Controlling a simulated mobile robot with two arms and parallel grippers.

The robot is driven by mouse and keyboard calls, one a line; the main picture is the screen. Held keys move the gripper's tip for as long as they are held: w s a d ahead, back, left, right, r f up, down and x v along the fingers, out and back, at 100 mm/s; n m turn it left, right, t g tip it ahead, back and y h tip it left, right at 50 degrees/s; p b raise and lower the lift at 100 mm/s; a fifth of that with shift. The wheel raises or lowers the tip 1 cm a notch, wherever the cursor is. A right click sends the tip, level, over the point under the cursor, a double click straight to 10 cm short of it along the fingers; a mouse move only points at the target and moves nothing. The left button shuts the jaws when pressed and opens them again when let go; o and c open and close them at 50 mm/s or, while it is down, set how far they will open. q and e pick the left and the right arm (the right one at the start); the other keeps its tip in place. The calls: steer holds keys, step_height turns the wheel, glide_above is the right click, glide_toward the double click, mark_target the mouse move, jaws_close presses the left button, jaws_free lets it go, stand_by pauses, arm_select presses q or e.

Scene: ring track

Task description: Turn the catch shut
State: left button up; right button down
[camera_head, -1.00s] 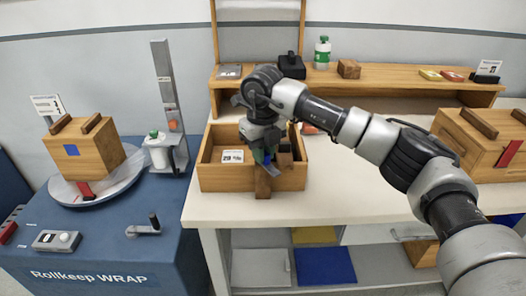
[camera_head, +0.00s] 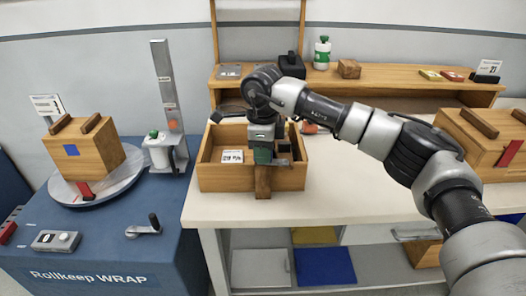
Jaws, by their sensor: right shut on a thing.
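An open wooden box (camera_head: 212,178) stands on the white bench, with an upright brown wooden piece (camera_head: 263,183) at the middle of its front wall. My right gripper (camera_head: 263,160) points down at the box's front wall, right above this piece, and looks shut on its top end. The grip itself is partly hidden by the gripper body, so the contact is hard to make out. A small grey bar shows beside the fingers. My left gripper is not in view.
Another closed wooden box (camera_head: 465,150) with a red strip stands at the bench's right end. A shelf (camera_head: 400,87) runs behind, holding a green-capped bottle (camera_head: 322,55) and small items. A crank (camera_head: 145,228) and control box (camera_head: 56,240) sit on the blue machine. The bench front right is clear.

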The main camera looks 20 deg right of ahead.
steer(key=shift+r+n, duration=0.1)
steer(key=shift+n, duration=0.6)
steer(key=c, duration=1.1)
jaws_free()
step_height(320, 180, up, 11)
steer(key=shift+f, duration=0.15)
